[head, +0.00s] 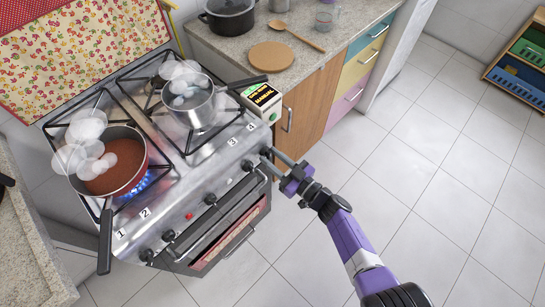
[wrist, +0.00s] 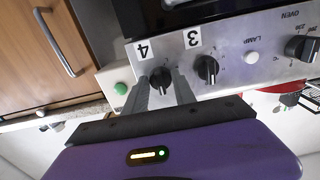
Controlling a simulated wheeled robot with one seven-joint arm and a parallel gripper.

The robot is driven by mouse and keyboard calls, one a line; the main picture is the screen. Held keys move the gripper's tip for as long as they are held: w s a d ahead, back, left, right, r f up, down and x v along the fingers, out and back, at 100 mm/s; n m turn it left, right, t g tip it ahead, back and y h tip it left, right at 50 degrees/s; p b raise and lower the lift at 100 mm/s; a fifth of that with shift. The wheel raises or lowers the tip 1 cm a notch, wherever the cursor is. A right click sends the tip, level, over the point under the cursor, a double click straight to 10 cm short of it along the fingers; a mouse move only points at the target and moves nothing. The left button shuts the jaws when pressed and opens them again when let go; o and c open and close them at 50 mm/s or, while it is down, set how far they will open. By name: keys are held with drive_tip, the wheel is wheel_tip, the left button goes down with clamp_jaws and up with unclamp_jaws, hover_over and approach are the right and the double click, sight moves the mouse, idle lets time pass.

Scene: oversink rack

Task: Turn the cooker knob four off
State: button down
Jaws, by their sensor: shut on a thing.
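Cooker knob four (wrist: 160,80) is a small black knob below the upside-down label 4 (wrist: 142,50) in the wrist view. In the head view, knob four (head: 265,151) is at the right end of the cooker's front panel. My gripper (head: 277,161) reaches it from the right. In the wrist view my gripper (wrist: 159,86) has one finger on each side of the knob and is shut on it. The knob's pointer direction is hard to make out. Knob three (wrist: 206,70) is just right of the gripper's fingers in the wrist view.
A pan of red sauce (head: 115,170) steams over a blue flame (head: 138,185). A steaming saucepan (head: 200,112) stands on the back right, with no flame visible. A green-buttoned box (head: 262,101) stands beside the cooker. Floor (head: 400,180) is clear on the right.

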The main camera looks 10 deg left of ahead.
drive_tip(key=shift+f, duration=0.1)
drive_tip(key=c, duration=1.1)
unclamp_jaws()
drive_tip(key=shift+o, duration=0.2)
drive_tip(key=shift+d, duration=0.1)
drive_tip(key=p+v, duration=0.2)
drive_tip(key=v, duration=0.5)
drive_tip(key=shift+s+d+p, duration=0.25)
drive_tip(key=shift+d+p, duration=0.05)
